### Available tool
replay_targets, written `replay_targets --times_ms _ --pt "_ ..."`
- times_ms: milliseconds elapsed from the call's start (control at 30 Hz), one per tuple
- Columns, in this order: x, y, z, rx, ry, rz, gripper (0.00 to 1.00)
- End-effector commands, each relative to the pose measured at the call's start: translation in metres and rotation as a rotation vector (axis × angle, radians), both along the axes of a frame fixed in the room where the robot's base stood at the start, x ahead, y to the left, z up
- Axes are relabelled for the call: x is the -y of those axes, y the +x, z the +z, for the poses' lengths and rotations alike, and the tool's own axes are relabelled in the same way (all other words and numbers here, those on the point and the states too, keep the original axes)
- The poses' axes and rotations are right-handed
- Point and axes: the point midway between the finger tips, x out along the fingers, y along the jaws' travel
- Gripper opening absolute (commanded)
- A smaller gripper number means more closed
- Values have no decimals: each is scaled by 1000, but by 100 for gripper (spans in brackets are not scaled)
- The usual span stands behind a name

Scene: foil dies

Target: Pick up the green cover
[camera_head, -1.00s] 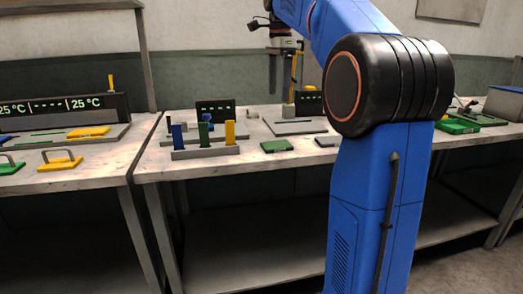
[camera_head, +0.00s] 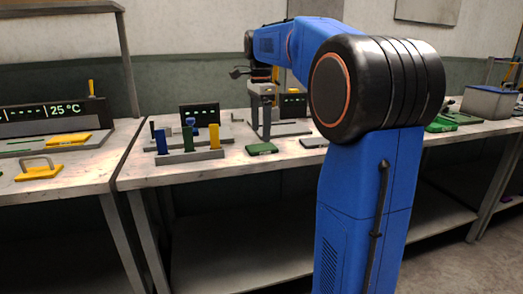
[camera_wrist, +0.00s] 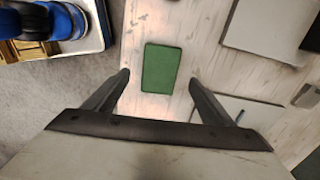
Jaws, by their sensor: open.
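A flat green rectangular piece, which looks like the green cover (camera_head: 261,149), lies near the front edge of the middle table. In the wrist view the green cover (camera_wrist: 161,68) lies flat on the pale tabletop, between my fingers as seen from above. My gripper (camera_head: 261,134) points down over it. Its two fingers are spread and empty in the wrist view (camera_wrist: 159,78). The exact height of the fingertips above the cover is hard to tell.
A grey rack (camera_head: 190,156) with upright blue, green and yellow plates stands to the left. A dark plate (camera_head: 314,142) lies to the right. Behind are display boxes (camera_head: 199,117). A yellow handled piece (camera_head: 38,173) lies on the left table.

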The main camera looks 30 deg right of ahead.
Motion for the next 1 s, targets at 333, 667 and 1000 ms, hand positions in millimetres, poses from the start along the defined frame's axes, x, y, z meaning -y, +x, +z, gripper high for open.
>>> replay_targets --times_ms 333,667,1000 --pt "3 -1 -39 -1 0 0 77" --pt "3 -1 -53 1 0 0 77" --pt "4 0 -52 1 0 0 32"
